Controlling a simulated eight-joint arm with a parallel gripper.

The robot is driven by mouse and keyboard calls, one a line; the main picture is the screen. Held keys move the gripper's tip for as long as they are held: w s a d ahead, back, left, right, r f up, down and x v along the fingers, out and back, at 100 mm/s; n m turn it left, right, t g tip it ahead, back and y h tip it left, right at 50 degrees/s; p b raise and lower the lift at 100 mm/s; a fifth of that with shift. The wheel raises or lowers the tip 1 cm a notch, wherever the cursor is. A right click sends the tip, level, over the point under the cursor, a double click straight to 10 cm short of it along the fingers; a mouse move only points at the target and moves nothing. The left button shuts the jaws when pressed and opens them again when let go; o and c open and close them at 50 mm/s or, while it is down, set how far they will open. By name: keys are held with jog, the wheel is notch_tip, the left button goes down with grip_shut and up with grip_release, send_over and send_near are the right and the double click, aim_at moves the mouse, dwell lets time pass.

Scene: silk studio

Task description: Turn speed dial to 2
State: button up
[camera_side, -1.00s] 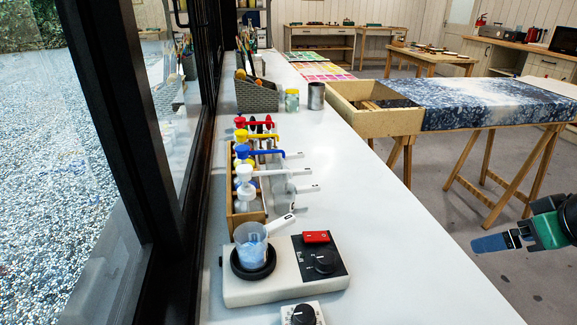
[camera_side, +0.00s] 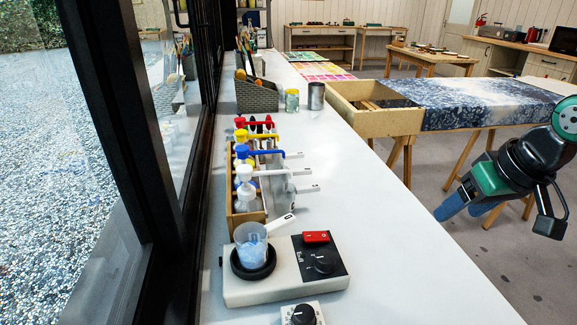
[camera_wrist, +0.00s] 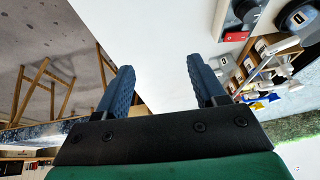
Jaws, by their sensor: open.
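A white stirrer unit (camera_side: 245,294) stands at the front of the white bench. Its black panel carries a black dial (camera_side: 323,262) with a white pointer line and a red switch (camera_side: 316,237). In the wrist view the dial (camera_wrist: 246,10) is at the top right, above the red switch (camera_wrist: 236,36). I cannot read the dial's numbers. A beaker of blue liquid (camera_side: 251,246) sits on the unit's round black plate. My gripper (camera_side: 463,212) is open and empty, off the bench's right edge, well apart from the dial. Its blue fingers (camera_wrist: 160,88) are spread in the wrist view.
A small white box with a second black dial (camera_side: 303,315) sits in front of the unit. A wooden rack with several pump bottles (camera_side: 243,200) stands behind it. The window frame closes off the left. The bench right of the unit is clear.

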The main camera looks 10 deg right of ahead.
jog(key=w+a+f+g, duration=0.1)
jog(key=w+a+g, duration=0.2)
jog(key=w+a, duration=0.35)
jog(key=g, duration=0.2)
send_over(326, 256)
jog(key=shift+h, duration=0.4)
notch_tip(326, 256, down, 5)
jog(key=shift+d+r, duration=0.1)
jog(key=shift+f, duration=2.6)
